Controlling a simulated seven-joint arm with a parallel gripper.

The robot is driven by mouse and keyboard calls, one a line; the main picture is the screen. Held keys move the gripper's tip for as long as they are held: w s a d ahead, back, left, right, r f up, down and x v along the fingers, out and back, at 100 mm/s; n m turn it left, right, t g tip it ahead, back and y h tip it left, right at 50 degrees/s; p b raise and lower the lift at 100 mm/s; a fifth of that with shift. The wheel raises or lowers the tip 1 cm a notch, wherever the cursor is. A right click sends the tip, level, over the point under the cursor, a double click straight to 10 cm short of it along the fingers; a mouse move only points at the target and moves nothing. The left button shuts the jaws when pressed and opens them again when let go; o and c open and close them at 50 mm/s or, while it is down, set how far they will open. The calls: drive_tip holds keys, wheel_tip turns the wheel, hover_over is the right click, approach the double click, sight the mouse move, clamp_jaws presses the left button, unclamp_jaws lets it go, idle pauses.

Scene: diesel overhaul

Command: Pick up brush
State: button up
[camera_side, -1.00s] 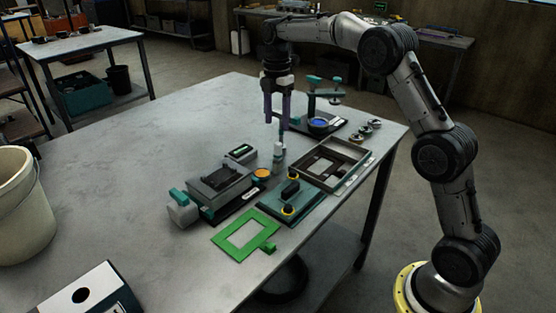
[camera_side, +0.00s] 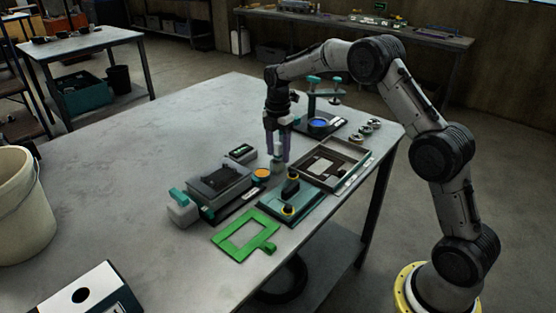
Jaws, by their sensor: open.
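A slim upright grey-and-teal piece, which looks like the brush (camera_side: 277,165), stands on the table in the middle of the cluster of parts. Only its lower part shows clearly; its upper part is hidden by or lost among the fingers. My gripper (camera_side: 277,154) points straight down over it. Its two purple-grey fingers are open, one on each side of the piece in this view. I cannot tell whether either finger touches it.
An orange round dish (camera_side: 261,173) and a small teal box (camera_side: 240,152) lie close by on the left. A grey tray frame (camera_side: 335,164) and a teal plate with black handle (camera_side: 290,205) sit close on the right and front.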

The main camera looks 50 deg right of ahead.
clamp_jaws()
drive_tip(key=shift+r, duration=0.1)
idle(0.4)
